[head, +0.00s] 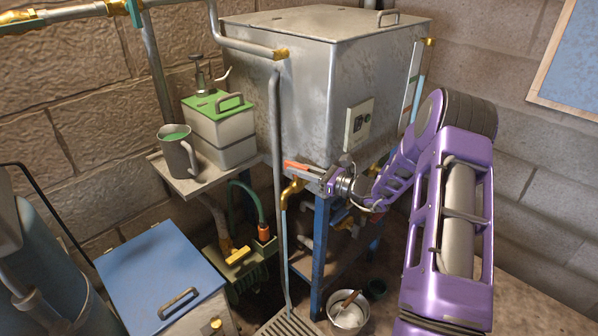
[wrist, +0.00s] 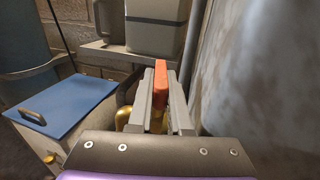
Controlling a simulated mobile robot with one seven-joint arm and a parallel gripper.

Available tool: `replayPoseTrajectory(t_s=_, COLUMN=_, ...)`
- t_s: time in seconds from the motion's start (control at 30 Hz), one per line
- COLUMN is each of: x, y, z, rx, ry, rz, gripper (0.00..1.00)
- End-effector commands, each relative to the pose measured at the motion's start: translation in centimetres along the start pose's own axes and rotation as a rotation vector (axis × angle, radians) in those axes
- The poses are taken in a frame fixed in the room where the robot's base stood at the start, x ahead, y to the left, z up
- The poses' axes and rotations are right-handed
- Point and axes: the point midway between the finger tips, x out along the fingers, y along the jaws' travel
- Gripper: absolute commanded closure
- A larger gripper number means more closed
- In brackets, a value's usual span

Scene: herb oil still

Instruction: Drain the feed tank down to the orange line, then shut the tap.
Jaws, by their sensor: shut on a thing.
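The feed tank (head: 295,95) is a big grey metal box on a blue stand. Its brass tap (head: 289,193) is at the lower front, with an orange-red lever (head: 294,165) that also shows in the wrist view (wrist: 161,82). My gripper (wrist: 160,100) is shut on the lever, with a finger on each side of it. A thin pale-blue streak, apparently liquid, shows below the tap beside a grey pipe. A sight gauge (head: 419,97) on the tank's right side shows pale blue in its lower part. The orange line is too small to make out surely.
A shelf (head: 193,183) left of the tank holds a jug (head: 178,150) and a green-lidded box (head: 221,130). A blue-lidded chest (head: 160,270) stands at lower left. A floor grate (head: 288,324) and a bucket (head: 347,315) are below.

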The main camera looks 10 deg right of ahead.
Motion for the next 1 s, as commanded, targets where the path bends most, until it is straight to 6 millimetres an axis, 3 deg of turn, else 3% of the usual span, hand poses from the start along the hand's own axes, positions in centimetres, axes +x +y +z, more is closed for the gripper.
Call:
replayPoseTrajectory(t_s=0.33, x=-0.03, y=-0.04, z=0.02, rx=-0.001, ry=0.003, rz=0.015, gripper=1.00)
replayPoseTrajectory(t_s=0.37, x=-0.03, y=-0.04, z=0.03, rx=-0.001, ry=0.003, rz=0.015, gripper=0.81)
replayPoseTrajectory(t_s=0.53, x=-0.04, y=-0.06, z=0.02, rx=-0.001, ry=0.003, rz=0.014, gripper=0.53)
replayPoseTrajectory(t_s=1.0, x=-0.01, y=-0.15, z=0.21, rx=-0.001, ry=-0.001, rz=-0.022, gripper=0.53)
